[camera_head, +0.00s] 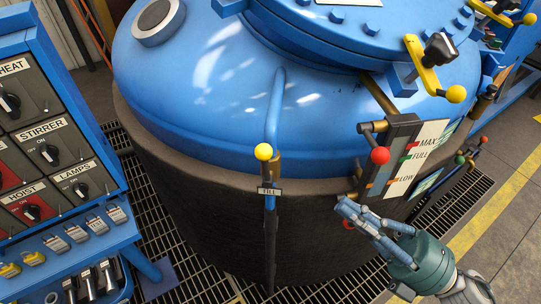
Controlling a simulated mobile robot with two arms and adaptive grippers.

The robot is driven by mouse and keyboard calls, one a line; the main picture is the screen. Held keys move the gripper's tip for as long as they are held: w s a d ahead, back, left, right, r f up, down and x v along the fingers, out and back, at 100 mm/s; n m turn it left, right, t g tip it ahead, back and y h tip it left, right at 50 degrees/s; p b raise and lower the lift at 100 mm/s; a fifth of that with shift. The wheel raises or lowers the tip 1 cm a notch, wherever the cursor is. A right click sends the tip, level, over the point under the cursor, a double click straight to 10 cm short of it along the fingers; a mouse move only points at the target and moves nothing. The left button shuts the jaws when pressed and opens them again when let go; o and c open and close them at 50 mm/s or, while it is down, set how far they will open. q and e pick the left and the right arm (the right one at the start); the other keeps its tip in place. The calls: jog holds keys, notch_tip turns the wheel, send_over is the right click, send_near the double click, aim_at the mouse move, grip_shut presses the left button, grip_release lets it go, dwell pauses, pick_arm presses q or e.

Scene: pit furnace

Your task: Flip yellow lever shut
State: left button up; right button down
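A yellow lever (428,68) with a dark block at its top and a yellow ball at its lower end is mounted at the lid's right edge. A second yellow lever (497,13) shows at the top right. A yellow-knobbed handle (264,152) stands on the pipe at the vessel's front, above a small label plate. My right gripper (362,215) is at the lower right, in front of the vessel and below the level gauge. Its fingers point left, look spread and hold nothing that I can see. It is apart from the yellow levers. My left gripper is out of view.
The blue-domed vessel (210,75) fills the middle. A level gauge (405,158) with a red-knobbed handle (380,156) stands close above my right gripper. A blue switch panel (55,140) is at the left. Dark floor grating (205,265) surrounds the vessel.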

jog(key=p, duration=0.2)
send_near(271, 152)
jog(key=p+x, duration=0.3)
jog(key=x, duration=0.2)
jog(key=shift+w+a+r, duration=0.1)
jog(key=shift+a, duration=0.1)
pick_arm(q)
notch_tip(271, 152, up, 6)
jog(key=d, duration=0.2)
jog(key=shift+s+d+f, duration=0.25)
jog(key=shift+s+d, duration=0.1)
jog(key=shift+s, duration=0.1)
pick_arm(e)
jog(key=shift+w+a, duration=0.25)
jog(key=shift+a, duration=0.25)
pick_arm(q)
jog(key=shift+p, duration=0.3)
